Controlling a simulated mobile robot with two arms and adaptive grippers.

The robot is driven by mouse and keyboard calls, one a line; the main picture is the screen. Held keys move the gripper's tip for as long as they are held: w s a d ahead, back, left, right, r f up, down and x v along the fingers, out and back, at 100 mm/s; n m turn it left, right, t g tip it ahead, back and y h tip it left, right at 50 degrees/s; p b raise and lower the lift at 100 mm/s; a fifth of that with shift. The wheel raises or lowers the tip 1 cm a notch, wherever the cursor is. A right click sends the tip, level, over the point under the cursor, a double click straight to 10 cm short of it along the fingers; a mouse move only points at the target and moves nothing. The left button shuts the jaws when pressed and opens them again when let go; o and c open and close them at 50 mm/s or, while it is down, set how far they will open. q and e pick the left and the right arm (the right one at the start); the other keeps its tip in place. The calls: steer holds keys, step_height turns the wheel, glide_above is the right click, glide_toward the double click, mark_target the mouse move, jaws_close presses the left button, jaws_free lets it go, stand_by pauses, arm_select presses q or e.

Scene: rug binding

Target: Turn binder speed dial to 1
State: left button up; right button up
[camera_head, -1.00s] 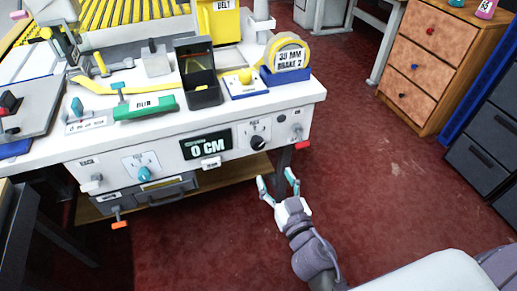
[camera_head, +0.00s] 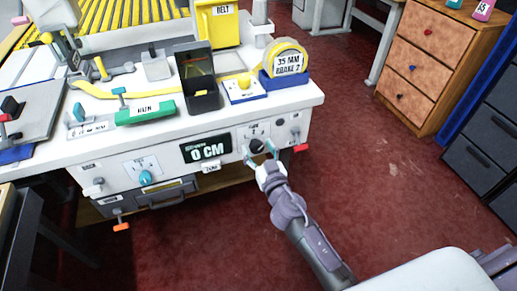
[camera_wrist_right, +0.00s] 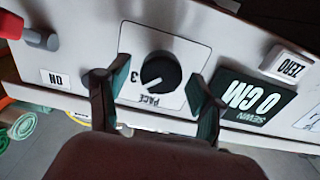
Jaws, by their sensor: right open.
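The black dial (camera_head: 256,146) is on the white machine's front panel, right of the "0 CM" display. In the right wrist view the dial (camera_wrist_right: 160,72) sits on a white plate whose upside-down label reads PACE. A "3" shows beside the dial, and its pale pointer mark slants toward that side. My right gripper (camera_head: 261,152) is at the panel, open. In the wrist view its two teal fingers (camera_wrist_right: 159,78) stand on either side of the dial with visible gaps, not clamped on it. My left gripper is not in view.
A teal knob (camera_head: 145,177) is further left on the same panel. A red-tipped lever (camera_head: 301,148) is just right of my gripper. The "0 CM" display (camera_head: 206,149) and a ZERO button (camera_wrist_right: 288,64) are close by. Red floor lies open to the right.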

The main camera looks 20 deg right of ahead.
steer(key=c, duration=1.1)
steer(key=shift+c, duration=0.2)
